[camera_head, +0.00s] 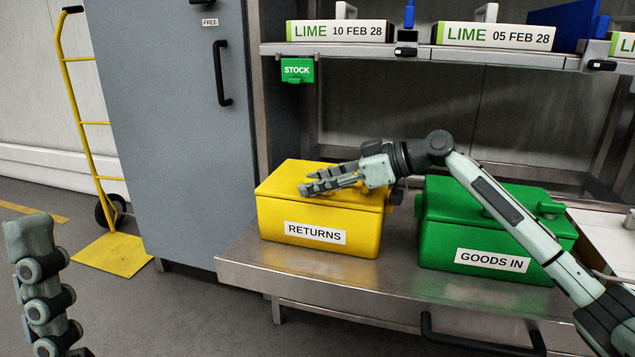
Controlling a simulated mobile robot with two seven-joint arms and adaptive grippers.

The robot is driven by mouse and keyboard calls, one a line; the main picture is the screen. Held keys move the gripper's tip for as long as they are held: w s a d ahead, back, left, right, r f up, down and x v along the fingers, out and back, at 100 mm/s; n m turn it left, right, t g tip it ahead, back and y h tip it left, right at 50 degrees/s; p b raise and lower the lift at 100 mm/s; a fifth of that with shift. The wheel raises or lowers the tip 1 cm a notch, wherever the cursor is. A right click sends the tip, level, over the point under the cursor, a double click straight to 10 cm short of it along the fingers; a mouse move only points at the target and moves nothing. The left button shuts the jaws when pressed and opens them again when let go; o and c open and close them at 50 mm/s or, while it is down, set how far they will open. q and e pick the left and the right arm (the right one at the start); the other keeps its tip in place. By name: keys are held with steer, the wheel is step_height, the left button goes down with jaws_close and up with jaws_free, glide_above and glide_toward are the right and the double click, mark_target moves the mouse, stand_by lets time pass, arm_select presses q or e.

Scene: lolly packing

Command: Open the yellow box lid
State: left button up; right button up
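The yellow box (319,222), labelled RETURNS, stands on the left part of the steel bench. Its yellow lid (285,178) looks shut and level. My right gripper (306,183) reaches in from the right and lies low across the lid, its fingers pointing left. It hides the middle and right part of the lid's top. Whether it touches the lid, and whether its fingers are closed, I cannot tell. A part of my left arm shows at the lower left, but its gripper does not.
A green box (449,235), labelled GOODS IN, stands right of the yellow box, close by. A shelf (340,50) with LIME cartons (340,31) runs above the bench (300,270). A grey cabinet (178,150) and a yellow hand truck (110,255) stand to the left.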

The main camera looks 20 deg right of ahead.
jaws_close()
